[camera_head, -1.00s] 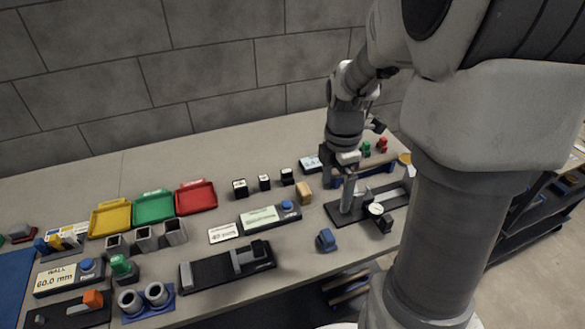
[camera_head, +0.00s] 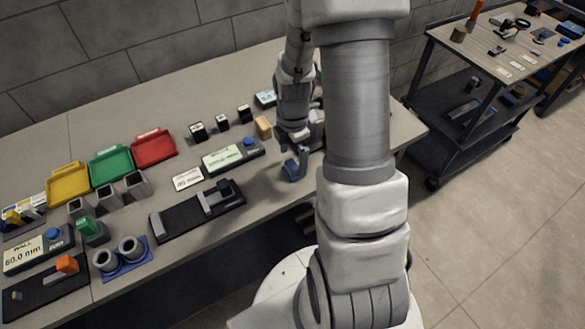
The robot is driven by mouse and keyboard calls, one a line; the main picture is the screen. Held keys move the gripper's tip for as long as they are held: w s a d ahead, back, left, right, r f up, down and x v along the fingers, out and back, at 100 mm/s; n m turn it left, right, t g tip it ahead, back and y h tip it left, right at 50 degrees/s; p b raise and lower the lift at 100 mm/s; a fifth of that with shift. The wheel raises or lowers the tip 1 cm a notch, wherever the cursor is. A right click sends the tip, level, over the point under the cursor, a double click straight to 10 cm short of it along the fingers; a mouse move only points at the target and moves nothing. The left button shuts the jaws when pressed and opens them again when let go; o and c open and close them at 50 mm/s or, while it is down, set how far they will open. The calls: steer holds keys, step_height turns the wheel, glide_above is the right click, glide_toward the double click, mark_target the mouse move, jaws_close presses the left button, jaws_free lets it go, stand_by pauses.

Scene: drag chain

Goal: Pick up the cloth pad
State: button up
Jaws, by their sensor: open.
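A small blue piece (camera_head: 292,170), which looks like the cloth pad, lies on the workbench near its front edge. My gripper (camera_head: 296,152) is open and hangs low, just above and behind this blue piece. The gripper's fingers partly overlap it in the picture, so I cannot tell whether they touch it or stand around it. My own arm hides the bench just right of the gripper.
A tan block (camera_head: 263,127) and a display box with a blue button (camera_head: 233,154) stand left of the gripper. A black slide fixture (camera_head: 197,211) lies farther left along the front. Red (camera_head: 153,147), green (camera_head: 110,165) and yellow (camera_head: 68,184) trays stand beyond. A cart (camera_head: 440,90) stands at right.

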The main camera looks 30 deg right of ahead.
mark_target(292, 164)
steer(key=shift+s+a+f, duration=0.1)
steer(key=shift+f, duration=1.7)
steer(key=c, duration=1.4)
steer(key=shift+r, duration=0.15)
steer(key=shift+r, duration=0.45)
steer(key=r, duration=0.3)
steer(key=shift+s+d+r, duration=0.3)
steer(key=shift+d+r, duration=0.05)
steer(key=shift+d, duration=0.05)
steer(key=s+d+r, duration=0.6)
steer(key=s+d, duration=0.1)
steer(key=s, duration=0.1)
steer(key=shift+s+r, duration=0.1)
